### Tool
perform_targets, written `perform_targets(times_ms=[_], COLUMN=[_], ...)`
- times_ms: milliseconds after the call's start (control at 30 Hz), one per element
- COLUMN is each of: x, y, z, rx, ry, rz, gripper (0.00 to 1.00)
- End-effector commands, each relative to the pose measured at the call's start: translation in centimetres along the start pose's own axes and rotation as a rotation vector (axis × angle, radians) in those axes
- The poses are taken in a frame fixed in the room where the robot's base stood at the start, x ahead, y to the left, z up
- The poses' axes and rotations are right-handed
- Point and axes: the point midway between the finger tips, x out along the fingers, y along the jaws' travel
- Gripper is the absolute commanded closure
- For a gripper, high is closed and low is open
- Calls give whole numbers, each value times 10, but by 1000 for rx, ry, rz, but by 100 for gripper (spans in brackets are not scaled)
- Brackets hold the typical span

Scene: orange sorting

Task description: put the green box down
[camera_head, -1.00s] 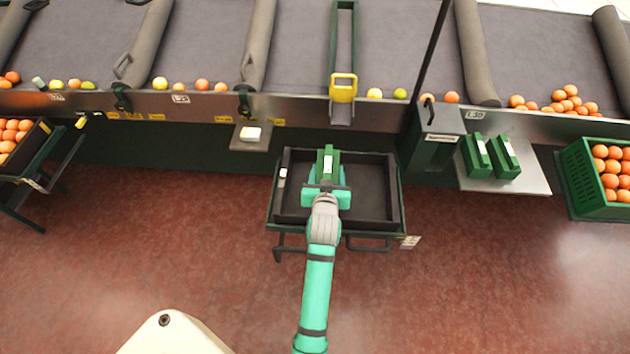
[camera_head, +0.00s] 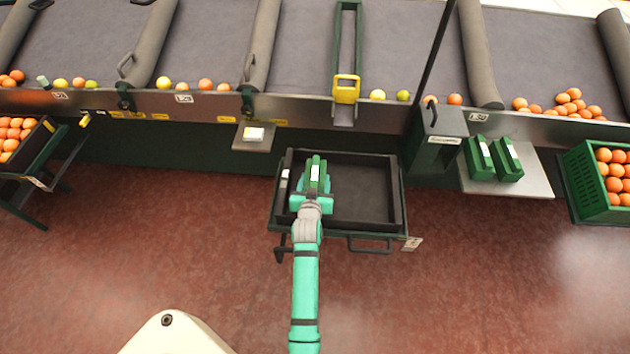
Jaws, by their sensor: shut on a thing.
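My gripper (camera_head: 313,193) is shut on a green box (camera_head: 316,174) with a white label on its top. The gripper and box are over the left part of a dark, open-topped tray (camera_head: 400,205) on a green-framed stand. I cannot tell whether the box touches the tray's floor, because my gripper and arm hide its lower part. The right part of the tray is empty.
Two similar green boxes (camera_head: 480,158) stand on a grey shelf at the right. A green crate (camera_head: 578,185) of oranges is beyond it. A sorting conveyor (camera_head: 410,45) with fruit runs along the back. A small shelf (camera_head: 254,137) juts out behind the tray.

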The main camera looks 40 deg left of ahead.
Motion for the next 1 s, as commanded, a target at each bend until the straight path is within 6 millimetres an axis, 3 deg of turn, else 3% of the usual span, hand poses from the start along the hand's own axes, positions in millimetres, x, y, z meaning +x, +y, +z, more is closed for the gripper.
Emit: perform_targets(times_ms=[667,700,767,1000], x=[4,4,4,4], y=[0,0,0,0], z=[10,11,11,11], rx=[0,0,0,0], ry=[2,0,0,0], rz=[0,0,0,0], gripper=[76,41,27,27])
